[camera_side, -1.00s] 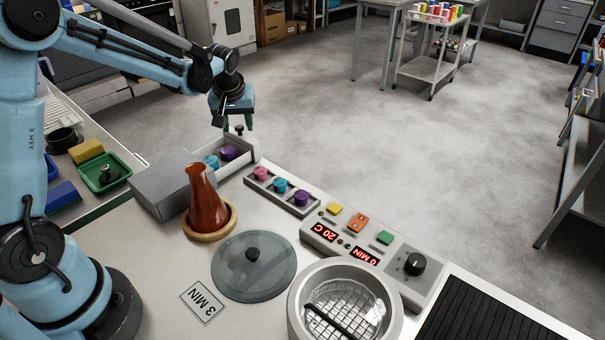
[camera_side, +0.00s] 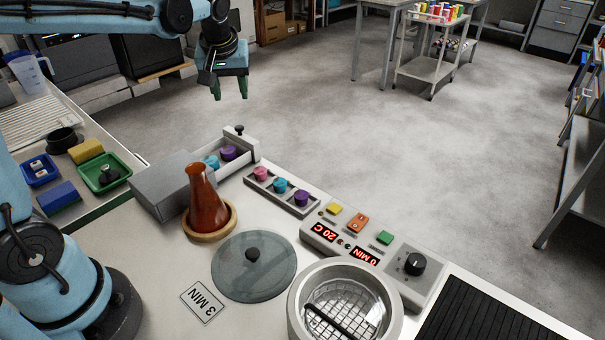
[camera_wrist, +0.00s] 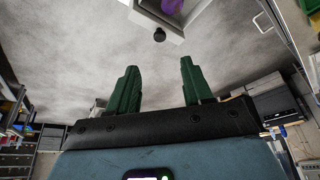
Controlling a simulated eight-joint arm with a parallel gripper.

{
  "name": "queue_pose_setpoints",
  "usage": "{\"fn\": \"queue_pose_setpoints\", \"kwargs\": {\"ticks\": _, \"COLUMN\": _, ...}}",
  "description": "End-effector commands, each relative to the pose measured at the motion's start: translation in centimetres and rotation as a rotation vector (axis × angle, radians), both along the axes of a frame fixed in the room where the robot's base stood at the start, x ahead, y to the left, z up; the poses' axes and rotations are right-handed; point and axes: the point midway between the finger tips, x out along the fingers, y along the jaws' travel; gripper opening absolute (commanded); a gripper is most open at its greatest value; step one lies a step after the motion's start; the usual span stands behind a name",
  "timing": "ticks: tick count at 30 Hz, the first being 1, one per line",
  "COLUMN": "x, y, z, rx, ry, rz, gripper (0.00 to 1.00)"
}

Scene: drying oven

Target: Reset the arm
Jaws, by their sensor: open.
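My gripper (camera_side: 230,90) hangs in the air above the back of the bench, over the floor side, with its green fingers apart and nothing between them. In the wrist view the two green fingers (camera_wrist: 158,85) are spread and empty. The grey drawer box (camera_side: 175,186) on the bench has its drawer (camera_side: 246,146) pulled out, with a blue and a purple piece inside. The drawer's dark knob (camera_side: 239,129) is below my gripper and apart from it. The drawer knob also shows in the wrist view (camera_wrist: 159,36).
A flask of red-brown liquid (camera_side: 205,208) stands on a wooden ring. A glass lid (camera_side: 254,268) lies beside the round drying oven (camera_side: 300,308). The control panel (camera_side: 375,250) reads 20 C and 0 MIN. A rack (camera_side: 283,190) holds three coloured pieces. Air around my gripper is clear.

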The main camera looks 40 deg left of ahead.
Motion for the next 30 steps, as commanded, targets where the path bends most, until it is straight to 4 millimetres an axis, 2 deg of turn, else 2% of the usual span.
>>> {"fn": "queue_pose_setpoints", "kwargs": {"ticks": 1, "x": -0.2, "y": -0.2, "z": 0.6, "rx": 0.000, "ry": 0.000, "rz": -0.001, "gripper": 0.50}}
{"fn": "queue_pose_setpoints", "kwargs": {"ticks": 2, "x": -0.1, "y": -0.2, "z": 0.4, "rx": 0.000, "ry": 0.000, "rz": 0.000, "gripper": 0.50}}
{"fn": "queue_pose_setpoints", "kwargs": {"ticks": 18, "x": 2.2, "y": 2.2, "z": -7.5, "rx": -0.001, "ry": 0.002, "rz": 0.001, "gripper": 0.50}}
{"fn": "queue_pose_setpoints", "kwargs": {"ticks": 27, "x": 3.1, "y": 3.2, "z": -10.8, "rx": -0.001, "ry": 0.002, "rz": 0.001, "gripper": 0.50}}
{"fn": "queue_pose_setpoints", "kwargs": {"ticks": 30, "x": 1.8, "y": 3.2, "z": -10.6, "rx": -0.001, "ry": 0.002, "rz": 0.001, "gripper": 0.50}}
